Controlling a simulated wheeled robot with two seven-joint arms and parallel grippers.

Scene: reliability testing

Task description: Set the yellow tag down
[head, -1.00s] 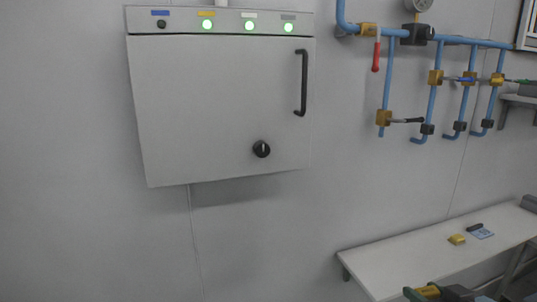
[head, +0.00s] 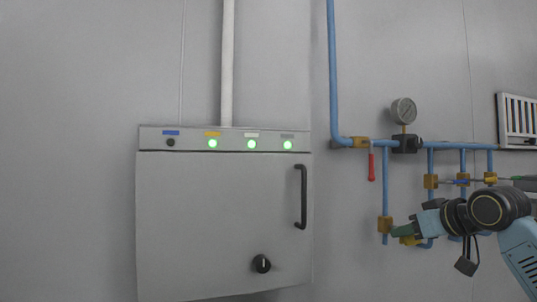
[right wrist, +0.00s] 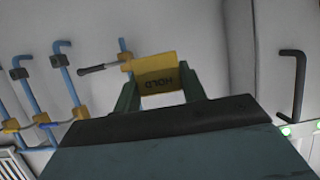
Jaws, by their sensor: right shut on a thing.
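The yellow tag (right wrist: 158,70) is held between the green fingers of my right gripper (right wrist: 160,88) in the right wrist view, its dark "HOLD" lettering upside down there. In the head view my right gripper (head: 404,231) is raised in front of the blue pipes at the right, and a bit of the yellow tag (head: 411,240) shows by its fingers. The gripper is shut on the tag. My left gripper is in neither view.
A grey cabinet (head: 220,220) with green lamps and a black handle (head: 302,196) is on the wall at left. Blue pipes carry a gauge (head: 403,110), a red lever (head: 371,165) and yellow valves (head: 385,223). The bench is out of the head view.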

